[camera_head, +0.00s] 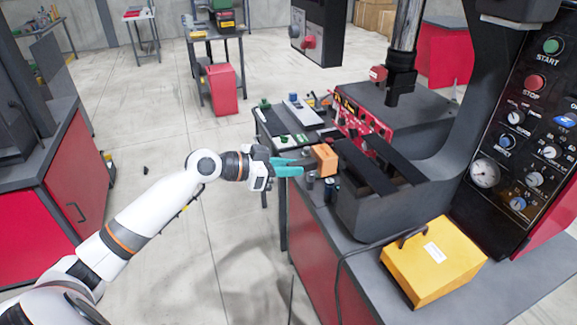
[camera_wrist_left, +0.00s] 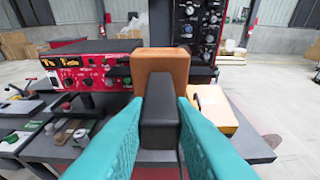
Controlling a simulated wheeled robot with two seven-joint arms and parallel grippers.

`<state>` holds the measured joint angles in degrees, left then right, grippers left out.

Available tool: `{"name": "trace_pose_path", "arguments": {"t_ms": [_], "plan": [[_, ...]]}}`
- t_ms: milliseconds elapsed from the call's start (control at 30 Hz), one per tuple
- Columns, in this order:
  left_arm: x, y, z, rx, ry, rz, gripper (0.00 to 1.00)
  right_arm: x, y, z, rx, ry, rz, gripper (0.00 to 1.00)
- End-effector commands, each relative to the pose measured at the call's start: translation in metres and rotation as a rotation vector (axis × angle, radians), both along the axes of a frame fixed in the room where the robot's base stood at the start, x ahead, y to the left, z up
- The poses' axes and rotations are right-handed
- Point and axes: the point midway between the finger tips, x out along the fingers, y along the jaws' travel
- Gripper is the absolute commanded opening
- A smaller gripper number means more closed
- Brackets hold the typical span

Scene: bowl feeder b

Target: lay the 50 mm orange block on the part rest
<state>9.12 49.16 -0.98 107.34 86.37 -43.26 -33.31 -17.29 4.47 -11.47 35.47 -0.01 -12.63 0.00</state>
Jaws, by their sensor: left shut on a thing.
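The orange block (camera_head: 325,158) is at the tips of my left gripper (camera_head: 301,167), over the near left edge of the machine bench in the head view. In the left wrist view, the orange block (camera_wrist_left: 161,66) stands just beyond a dark stub (camera_wrist_left: 160,122) between the teal fingers. My left gripper is shut on this stub, which appears joined to the block's near face. I cannot tell if the block touches anything beneath it. The part rest is not clearly identifiable; small dark posts (camera_head: 329,187) stand below the block. My right gripper is not in view.
A dark fixture with two long bars (camera_head: 366,167) lies right of the block. A red panel with knobs (camera_head: 362,122) stands behind. A yellow box (camera_head: 433,262) and a cable are at the front right. Small parts and trays (camera_head: 303,112) occupy the table behind.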

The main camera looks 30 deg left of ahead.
Motion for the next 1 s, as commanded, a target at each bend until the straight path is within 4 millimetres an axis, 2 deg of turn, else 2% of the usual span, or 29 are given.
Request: {"name": "trace_pose_path", "arguments": {"t_ms": [267,500,1000], "plan": [[-0.004,0.003,0.000,-0.004,-0.009,0.001,0.00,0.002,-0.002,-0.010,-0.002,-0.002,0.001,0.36],[0.014,-0.011,0.006,-0.008,-0.010,0.002,0.00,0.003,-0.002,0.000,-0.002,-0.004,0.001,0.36],[0.052,-0.040,0.004,-0.009,-0.010,0.001,0.00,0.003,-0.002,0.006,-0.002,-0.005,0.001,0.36]]}}
